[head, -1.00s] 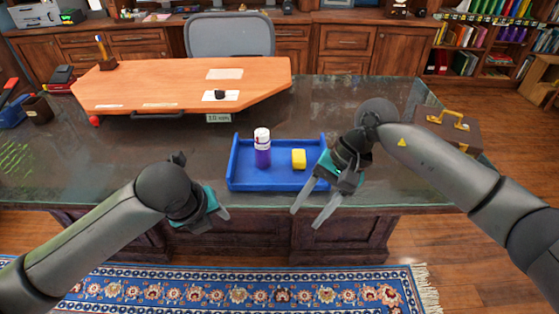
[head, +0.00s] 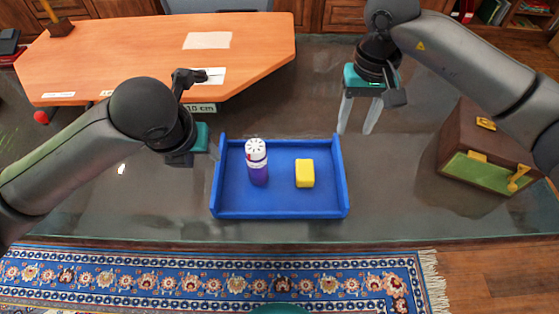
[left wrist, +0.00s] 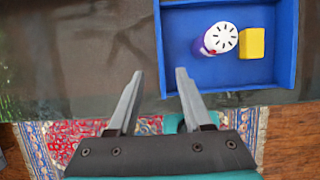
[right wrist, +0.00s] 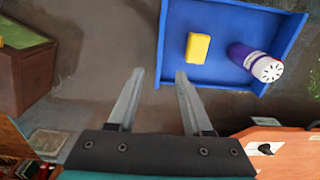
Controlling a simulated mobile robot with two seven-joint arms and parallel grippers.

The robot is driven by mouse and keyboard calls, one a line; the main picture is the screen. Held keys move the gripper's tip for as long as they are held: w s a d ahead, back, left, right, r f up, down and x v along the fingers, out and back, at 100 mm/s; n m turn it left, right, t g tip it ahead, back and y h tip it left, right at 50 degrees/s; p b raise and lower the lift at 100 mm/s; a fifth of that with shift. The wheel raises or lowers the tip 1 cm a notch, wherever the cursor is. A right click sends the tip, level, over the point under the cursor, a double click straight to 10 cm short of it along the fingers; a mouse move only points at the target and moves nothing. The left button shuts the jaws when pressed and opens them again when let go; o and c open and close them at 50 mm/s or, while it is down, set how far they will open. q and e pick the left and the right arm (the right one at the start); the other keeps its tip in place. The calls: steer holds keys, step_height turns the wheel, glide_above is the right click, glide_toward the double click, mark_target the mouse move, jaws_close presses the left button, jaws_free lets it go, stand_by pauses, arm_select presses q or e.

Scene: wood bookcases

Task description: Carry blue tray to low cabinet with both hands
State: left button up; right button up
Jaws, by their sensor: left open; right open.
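The blue tray (head: 280,208) lies on the dark desk near its front edge. It holds a purple and white bottle (head: 257,165), standing, and a yellow block (head: 304,173). My left gripper (head: 212,150) is just beyond the tray's left wall in the head view; its fingers are mostly hidden there. The left wrist view shows its open, empty jaws (left wrist: 157,88) beside the tray (left wrist: 178,95). My right gripper (head: 358,115) is open and empty, above the desk off the tray's far right corner. The right wrist view shows its jaws (right wrist: 158,88) apart from the tray (right wrist: 163,45).
An orange wooden board (head: 150,55) occupies the back left of the desk (head: 120,205). A patterned rug (head: 200,280) lies on the floor in front. Low wooden cabinets (head: 350,14) show at the back.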

mark_target(217, 169)
arm_select(q)
steer(key=x, duration=1.5)
steer(key=shift+s, duration=0.1)
arm_select(e)
steer(key=f, duration=1.5)
steer(key=shift+s+f, duration=0.1)
steer(key=shift+s, duration=0.1)
arm_select(q)
jaws_close()
arm_select(e)
jaws_close()
